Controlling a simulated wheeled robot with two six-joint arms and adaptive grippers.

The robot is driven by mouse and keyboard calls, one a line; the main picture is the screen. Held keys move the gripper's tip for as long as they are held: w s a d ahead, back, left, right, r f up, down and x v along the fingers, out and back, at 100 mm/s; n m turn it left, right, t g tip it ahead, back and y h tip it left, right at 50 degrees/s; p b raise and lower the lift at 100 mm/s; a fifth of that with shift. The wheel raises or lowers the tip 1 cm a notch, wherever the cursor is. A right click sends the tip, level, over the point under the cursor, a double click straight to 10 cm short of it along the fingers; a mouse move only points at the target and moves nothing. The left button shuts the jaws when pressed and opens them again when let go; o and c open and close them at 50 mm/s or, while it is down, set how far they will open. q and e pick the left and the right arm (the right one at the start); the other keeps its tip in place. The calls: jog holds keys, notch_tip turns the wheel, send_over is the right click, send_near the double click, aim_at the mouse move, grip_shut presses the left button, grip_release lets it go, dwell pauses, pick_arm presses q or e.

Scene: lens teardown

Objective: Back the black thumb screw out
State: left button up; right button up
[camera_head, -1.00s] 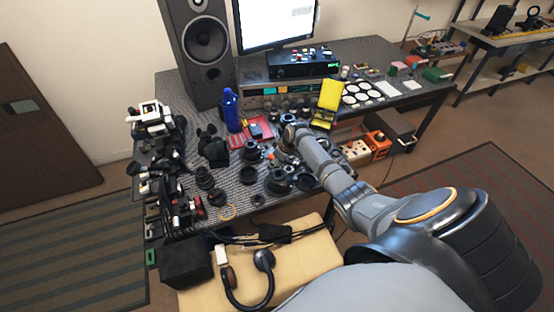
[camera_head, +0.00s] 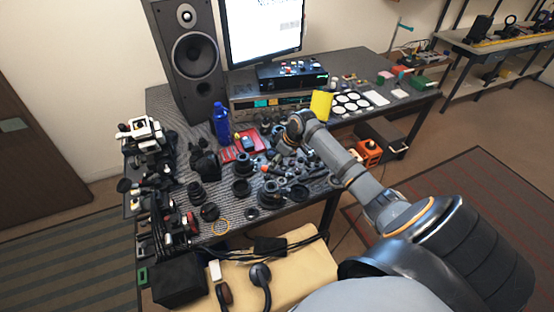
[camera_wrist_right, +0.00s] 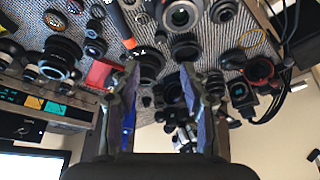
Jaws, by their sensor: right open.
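My right gripper (camera_wrist_right: 159,80) is open in the right wrist view, with nothing held between its two fingers. In the head view the right arm reaches in from the right and its wrist end is over the rear middle of the bench, above the lens parts. I cannot single out the black thumb screw among the many small dark parts. Several black lens barrels and rings lie on the grey mat, among them a lens (camera_head: 271,194) near the front edge and another (camera_wrist_right: 181,13) at the top of the wrist view. My left gripper is not in view.
A tall speaker (camera_head: 190,60) and a monitor (camera_head: 262,28) are behind. Camera gear crowds the left side. A box with headphones is in front of the bench.

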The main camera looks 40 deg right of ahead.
aim_at(266, 176)
jog(key=w+a+f+m+g+h+b, duration=0.1)
jog(key=w+a+m+g+h+b, duration=0.1)
jog(key=w+m+g+b, duration=0.45)
jog(key=f, duration=0.3)
jog(key=s+f+t+b, duration=0.1)
jog(key=f, duration=0.2)
jog(key=f+t, duration=0.1)
jog(key=f, duration=0.3)
jog(key=shift+s+f+m+t+b, duration=0.1)
jog(key=shift+s+m+t+b, duration=0.15)
jog(key=shift+m+b, duration=0.1)
jog(key=shift+c, duration=0.5)
grip_shut()
